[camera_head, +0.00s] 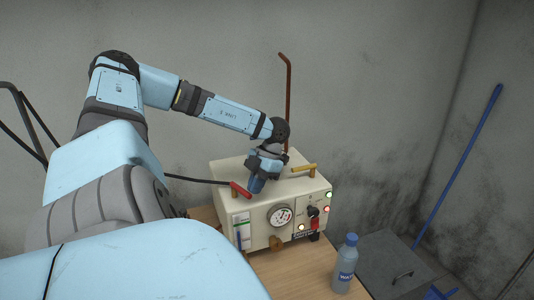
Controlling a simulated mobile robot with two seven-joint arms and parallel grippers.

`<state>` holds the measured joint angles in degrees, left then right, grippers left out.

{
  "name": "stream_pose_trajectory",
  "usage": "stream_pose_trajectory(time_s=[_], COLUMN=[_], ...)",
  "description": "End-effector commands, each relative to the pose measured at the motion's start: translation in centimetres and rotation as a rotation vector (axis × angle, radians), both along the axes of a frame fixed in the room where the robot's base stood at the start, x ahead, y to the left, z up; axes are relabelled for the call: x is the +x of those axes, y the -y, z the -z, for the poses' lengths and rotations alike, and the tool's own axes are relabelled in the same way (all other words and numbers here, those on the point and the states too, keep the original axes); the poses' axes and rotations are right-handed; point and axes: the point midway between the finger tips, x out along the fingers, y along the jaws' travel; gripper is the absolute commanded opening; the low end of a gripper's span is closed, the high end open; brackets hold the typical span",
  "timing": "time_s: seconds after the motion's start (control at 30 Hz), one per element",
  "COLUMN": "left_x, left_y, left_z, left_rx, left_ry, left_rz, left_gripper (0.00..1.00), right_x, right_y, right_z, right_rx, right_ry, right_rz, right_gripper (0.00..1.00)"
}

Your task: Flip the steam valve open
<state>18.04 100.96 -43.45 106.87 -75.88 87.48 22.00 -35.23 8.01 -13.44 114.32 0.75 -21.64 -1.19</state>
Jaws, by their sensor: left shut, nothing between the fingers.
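A cream machine box (262,236) stands on a wooden table. It carries a red-handled lever (241,190) at its top left front and a yellow-handled lever (304,168) at its top right. I cannot tell by any readable label which one is the steam valve. My left gripper (256,187) points down over the box top, between the two levers and closer to the red one. It is shut and empty. Whether its tips touch the red lever or the box top cannot be told. My right gripper is out of view.
The box front has a round gauge (280,216), small lights and a red switch (314,223). A water bottle (345,264) stands on the table (290,268) at front right. A rust-red pipe (288,100) rises behind the box. A blue pole (460,162) leans at the right wall.

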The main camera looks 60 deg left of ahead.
Motion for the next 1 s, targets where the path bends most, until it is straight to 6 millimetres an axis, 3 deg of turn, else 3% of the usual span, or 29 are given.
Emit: stream_pose_trajectory(time_s=[0.5, 1.0], left_x=[-2.0, -2.4], left_y=[1.2, 1.3], left_z=[0.1, 0.1], left_rx=[0.001, 0.0], left_ry=[-0.001, 0.0], left_rz=[0.323, 0.377], left_gripper=[0.0, 0.0], right_x=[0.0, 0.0], right_y=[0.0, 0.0], right_z=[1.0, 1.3], right_rx=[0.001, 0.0], right_ry=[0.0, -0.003], right_rz=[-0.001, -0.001], right_gripper=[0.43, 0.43])
